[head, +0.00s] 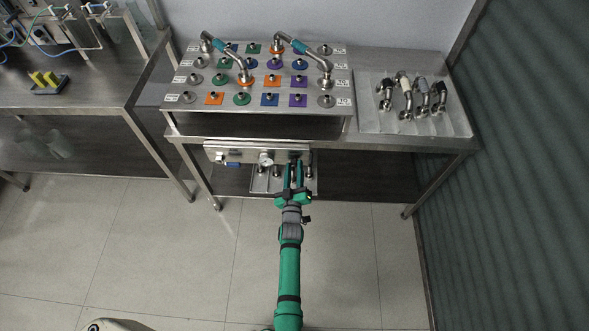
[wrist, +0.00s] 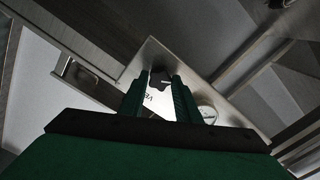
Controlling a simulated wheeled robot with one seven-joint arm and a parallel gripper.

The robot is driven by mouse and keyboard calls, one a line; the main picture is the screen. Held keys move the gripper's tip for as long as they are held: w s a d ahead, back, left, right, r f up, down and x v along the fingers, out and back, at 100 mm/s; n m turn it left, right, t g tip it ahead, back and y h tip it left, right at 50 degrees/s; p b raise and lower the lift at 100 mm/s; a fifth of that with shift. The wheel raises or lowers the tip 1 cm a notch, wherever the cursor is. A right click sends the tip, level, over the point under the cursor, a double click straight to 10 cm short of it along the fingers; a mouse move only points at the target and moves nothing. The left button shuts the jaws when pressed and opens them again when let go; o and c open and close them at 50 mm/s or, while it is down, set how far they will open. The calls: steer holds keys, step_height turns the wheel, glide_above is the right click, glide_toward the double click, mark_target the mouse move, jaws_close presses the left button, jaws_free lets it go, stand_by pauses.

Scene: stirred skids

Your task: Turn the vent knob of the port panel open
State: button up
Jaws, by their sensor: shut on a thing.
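The port panel (head: 232,153) is a silver plate on the front of the middle bench, below its top. In the wrist view the panel (wrist: 150,55) is seen tilted. The dark vent knob (wrist: 160,77) sits on it between my two green fingers, with part of a label, "VE", beside it. My gripper (head: 293,165) reaches up to the right part of the panel and covers the knob in the head view. In the wrist view my gripper (wrist: 158,88) is shut on the knob. The knob's exact angle is hard to tell.
A round white gauge (head: 265,158) is on the panel left of my gripper, with a blue handle (head: 232,164) farther left. A tray (head: 258,184) with small parts lies below. The bench top carries a port board (head: 225,113) and a tray of pipe bends (head: 375,124).

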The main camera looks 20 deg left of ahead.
steer(key=shift+f, duration=0.15)
steer(key=shift+a, duration=0.15)
steer(key=o, duration=1)
steer(key=shift+o, duration=0.2)
steer(key=shift+d, duration=0.2)
steer(key=v, duration=1)
steer(key=shift+s, duration=0.35)
steer(key=shift+d, duration=0.1)
